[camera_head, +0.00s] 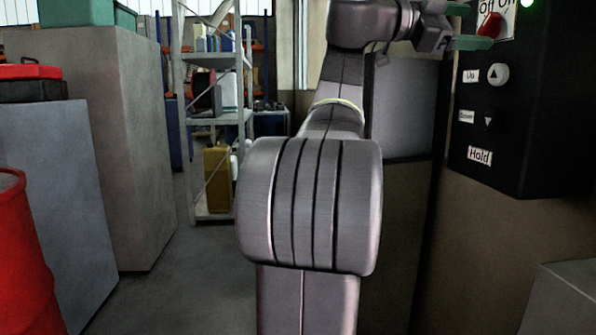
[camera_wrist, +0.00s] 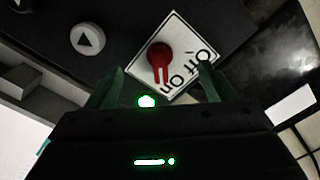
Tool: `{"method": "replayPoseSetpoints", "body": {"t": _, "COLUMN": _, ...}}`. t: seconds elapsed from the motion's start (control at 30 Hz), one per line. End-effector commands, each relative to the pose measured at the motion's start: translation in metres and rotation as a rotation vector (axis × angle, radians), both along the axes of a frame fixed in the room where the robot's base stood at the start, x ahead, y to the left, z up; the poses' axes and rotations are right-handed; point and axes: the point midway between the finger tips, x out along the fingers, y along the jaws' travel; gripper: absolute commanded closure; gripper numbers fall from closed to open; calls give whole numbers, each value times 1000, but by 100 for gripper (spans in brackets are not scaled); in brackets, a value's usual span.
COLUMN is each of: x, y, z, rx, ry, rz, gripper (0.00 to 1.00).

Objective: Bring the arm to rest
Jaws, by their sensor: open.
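My arm (camera_head: 323,205) stands raised in the middle of the head view. My gripper (camera_head: 472,26) is at the upper right, in front of the control box (camera_head: 530,110). Its green fingers are open and apart. In the wrist view my gripper (camera_wrist: 162,70) has its fingers on either side of a red switch (camera_wrist: 160,56) on a white plate (camera_wrist: 185,35) marked Off and On. Nothing is held between the fingers. Whether the fingers touch the switch or the plate cannot be told. The red switch (camera_head: 489,25) also shows just beyond the fingers in the head view.
The box carries an Up button (camera_head: 498,74), a Hold label (camera_head: 479,156) and a lit green lamp (camera_head: 528,3). A red drum (camera_head: 25,255) and grey cabinets (camera_head: 130,150) stand at left. Metal shelves (camera_head: 215,120) stand behind. The floor (camera_head: 180,270) left of my arm is clear.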

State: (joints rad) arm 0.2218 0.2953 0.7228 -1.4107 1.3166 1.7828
Motion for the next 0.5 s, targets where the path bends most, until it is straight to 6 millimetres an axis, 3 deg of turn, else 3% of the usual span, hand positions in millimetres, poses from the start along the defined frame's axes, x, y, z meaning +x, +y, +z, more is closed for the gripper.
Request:
{"method": "replayPoseSetpoints", "body": {"t": 0.13, "x": 1, "y": -28, "z": 2, "rx": 1, "ry": 1, "rz": -4, "gripper": 24}}
{"method": "replayPoseSetpoints", "body": {"t": 0.5, "x": 3, "y": -26, "z": 5, "rx": -25, "ry": 341, "rz": 0, "gripper": 24}}
